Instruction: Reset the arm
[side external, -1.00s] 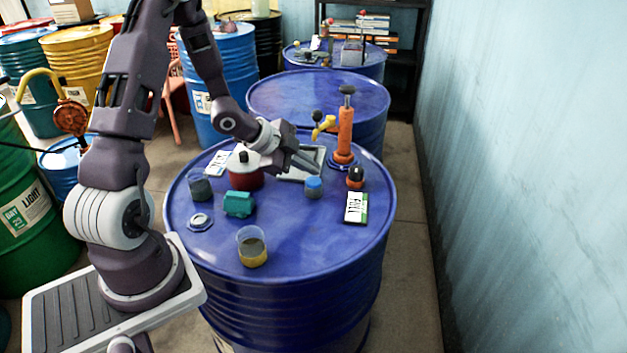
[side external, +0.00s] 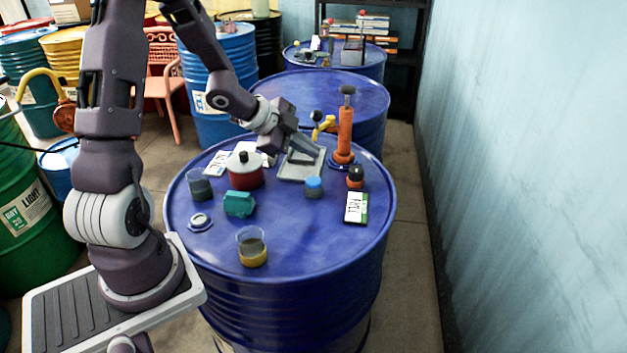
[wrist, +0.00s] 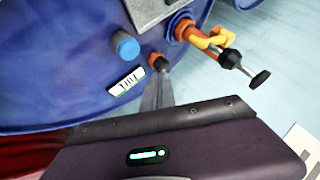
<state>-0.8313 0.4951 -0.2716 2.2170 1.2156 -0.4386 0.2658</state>
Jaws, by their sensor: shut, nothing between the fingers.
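My gripper (side external: 308,152) is shut and empty, held above the grey tray (side external: 290,176) on the blue drum top (side external: 300,235). In the wrist view its fingers (wrist: 157,95) show as one narrow grey shape, pressed together. The orange hand pump (side external: 345,135) with a yellow spout stands just right of my gripper; it also shows in the wrist view (wrist: 187,30). A blue-capped jar (side external: 313,188) stands in front of the tray. A small orange jar with a black lid (side external: 355,177) stands to its right, with a white-and-green label card (side external: 356,208) nearby.
A red pot with a light lid (side external: 245,172), a dark cup (side external: 200,186), a teal block (side external: 239,204), a small round lid (side external: 200,221) and a cup of yellow and dark liquid (side external: 252,248) stand on the left and front. A wall (side external: 530,150) is at right.

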